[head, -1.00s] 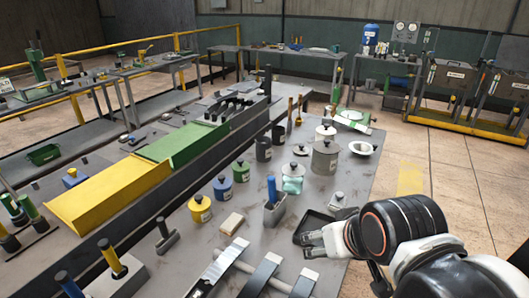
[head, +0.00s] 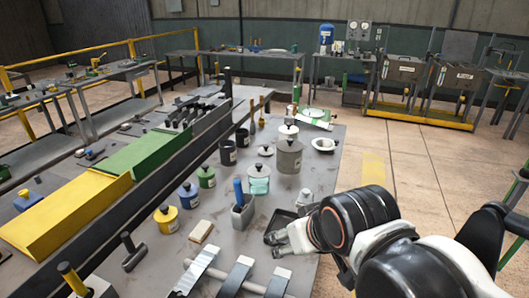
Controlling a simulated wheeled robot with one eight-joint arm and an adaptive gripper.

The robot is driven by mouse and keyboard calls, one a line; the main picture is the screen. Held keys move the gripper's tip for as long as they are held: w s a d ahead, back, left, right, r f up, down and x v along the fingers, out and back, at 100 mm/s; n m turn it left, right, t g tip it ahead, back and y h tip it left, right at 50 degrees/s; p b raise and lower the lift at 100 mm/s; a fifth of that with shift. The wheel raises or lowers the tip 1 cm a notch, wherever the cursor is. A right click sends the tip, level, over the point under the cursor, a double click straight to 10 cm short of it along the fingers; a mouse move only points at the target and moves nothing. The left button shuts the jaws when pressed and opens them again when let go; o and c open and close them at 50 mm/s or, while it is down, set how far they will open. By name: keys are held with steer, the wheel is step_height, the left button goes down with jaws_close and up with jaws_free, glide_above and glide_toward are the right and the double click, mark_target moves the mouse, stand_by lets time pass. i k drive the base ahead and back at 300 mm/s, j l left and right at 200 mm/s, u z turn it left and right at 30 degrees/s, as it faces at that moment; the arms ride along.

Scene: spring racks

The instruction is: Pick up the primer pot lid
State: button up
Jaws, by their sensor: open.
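Several lidded pots stand on the near bench: yellow (head: 166,220), blue (head: 188,198), green (head: 206,178), pale teal (head: 259,184), a large grey one (head: 289,159) and a whitish one (head: 288,132) behind it. A loose pale lid (head: 265,151) with a dark knob lies flat left of the grey pot. Labels are too small to read, so I cannot tell which lid is the primer pot's. My gripper (head: 274,241) is open and empty at the bench's right side, by a dark tray (head: 282,219), well nearer than the loose lid.
A grey holder (head: 242,216) with a blue-handled tool stands left of my gripper. A small pale knobbed object (head: 304,199) sits beyond the tray. A white bowl (head: 323,145) is at the far right.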

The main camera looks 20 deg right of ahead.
mark_target(266, 150)
steer(key=l+u, duration=0.1)
steer(key=u, duration=0.35)
steer(key=i+l+u, duration=0.2)
steer(key=l, duration=0.15)
steer(key=i+l+u, duration=0.2)
steer(key=l, duration=0.2)
steer(key=l+u, duration=0.2)
steer(key=l, duration=0.2)
steer(key=i+l+u, duration=0.2)
steer(key=l, duration=0.2)
steer(key=i+l, duration=0.1)
steer(key=l, duration=0.6)
steer(key=i+l, duration=0.1)
steer(key=l, duration=1.25)
steer(key=i+u, duration=0.05)
steer(key=i, duration=0.05)
